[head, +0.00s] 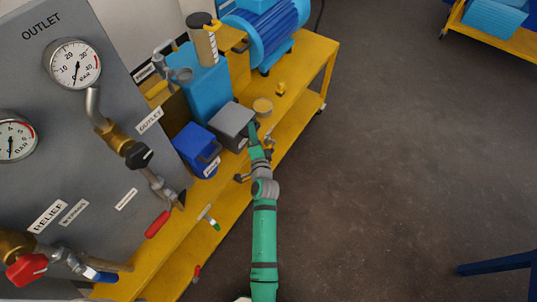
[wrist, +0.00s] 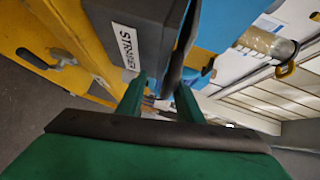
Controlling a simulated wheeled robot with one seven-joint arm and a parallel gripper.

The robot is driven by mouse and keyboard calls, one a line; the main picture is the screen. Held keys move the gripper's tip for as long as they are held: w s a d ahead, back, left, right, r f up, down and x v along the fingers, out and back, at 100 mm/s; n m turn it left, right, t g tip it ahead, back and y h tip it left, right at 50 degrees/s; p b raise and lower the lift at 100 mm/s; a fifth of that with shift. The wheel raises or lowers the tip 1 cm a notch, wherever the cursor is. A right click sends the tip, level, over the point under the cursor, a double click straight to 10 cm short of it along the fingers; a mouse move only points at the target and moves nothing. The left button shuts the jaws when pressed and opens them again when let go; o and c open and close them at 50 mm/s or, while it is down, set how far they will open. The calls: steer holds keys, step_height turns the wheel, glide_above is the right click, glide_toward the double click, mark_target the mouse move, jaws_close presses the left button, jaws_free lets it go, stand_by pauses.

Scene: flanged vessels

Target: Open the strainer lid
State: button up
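The strainer is a grey box (head: 232,120) on the yellow bench, its top looking closed in the head view. In the wrist view the dark box (wrist: 135,25) with the STRAINER label fills the upper middle, tilted in the picture. A dark curved strip (wrist: 183,45) runs along its right side; I cannot tell whether it is the lid's handle. My gripper (wrist: 160,100) has its two green fingers apart, just before the strip and the box's edge. Contact is not clear. In the head view my gripper (head: 252,137) is at the box's right side, its fingertips hard to make out.
A blue box (head: 195,150) with a dark handle stands close to the left of the strainer. A blue block (head: 203,85) with a clear cylinder (head: 203,42) is behind it.

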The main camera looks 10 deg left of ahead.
steer(key=shift+s+d+f, duration=0.15)
steer(key=shift+s, duration=0.15)
steer(key=v, duration=0.9)
steer(key=shift+s+d, duration=0.15)
steer(key=shift+s, duration=0.2)
steer(key=shift+c, duration=0.3)
